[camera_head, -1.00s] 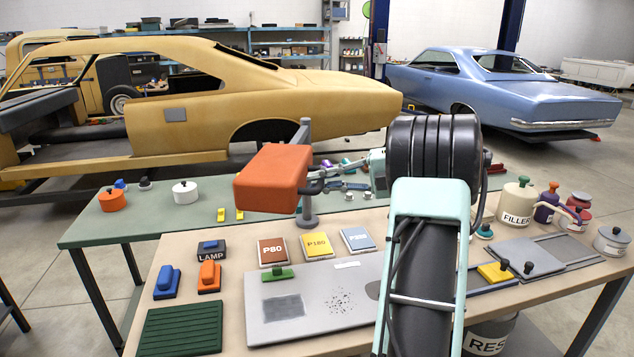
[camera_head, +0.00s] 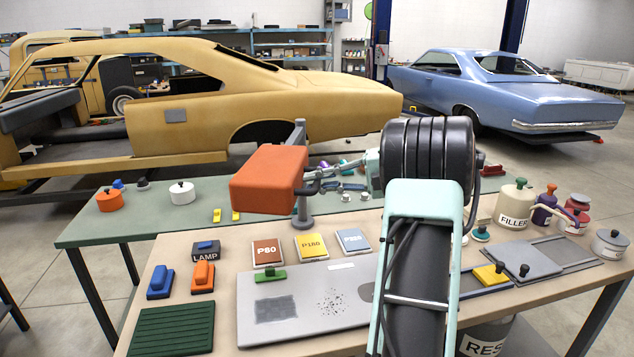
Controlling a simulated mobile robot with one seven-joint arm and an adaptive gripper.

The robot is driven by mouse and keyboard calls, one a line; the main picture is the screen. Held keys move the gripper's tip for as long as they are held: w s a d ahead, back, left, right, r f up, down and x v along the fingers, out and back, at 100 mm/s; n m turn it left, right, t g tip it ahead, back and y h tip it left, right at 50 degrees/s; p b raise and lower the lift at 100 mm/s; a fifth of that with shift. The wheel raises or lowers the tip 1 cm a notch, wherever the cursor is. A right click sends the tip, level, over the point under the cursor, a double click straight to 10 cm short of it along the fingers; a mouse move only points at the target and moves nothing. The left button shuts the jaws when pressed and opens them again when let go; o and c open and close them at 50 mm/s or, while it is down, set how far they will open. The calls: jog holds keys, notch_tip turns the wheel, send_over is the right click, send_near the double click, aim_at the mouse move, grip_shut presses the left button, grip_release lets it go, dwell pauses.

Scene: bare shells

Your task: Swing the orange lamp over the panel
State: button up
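The orange lamp (camera_head: 268,180) is a boxy head on a grey upright post (camera_head: 301,205) at the back of the near table. It stands above and behind the grey panel (camera_head: 290,305), which lies flat on the table with a dark patch and black specks. A dark handle (camera_head: 318,184) sticks out from the lamp's right side. My gripper (camera_head: 343,165) is just right of and behind the lamp handle, mostly small and partly covered by my arm. Whether it touches the handle or how far its fingers are apart is unclear.
Sanding pads P80 (camera_head: 267,253), P180 (camera_head: 311,247) and a blue one (camera_head: 353,241) lie behind the panel. A LAMP switch block (camera_head: 206,251), blue and orange blocks (camera_head: 203,277) and a green ribbed mat (camera_head: 172,330) are left. A FILLER bottle (camera_head: 514,205) and jars stand right.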

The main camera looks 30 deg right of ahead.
jog(key=o, duration=0.4)
jog(key=v, duration=1.2)
jog(key=shift+w, duration=0.15)
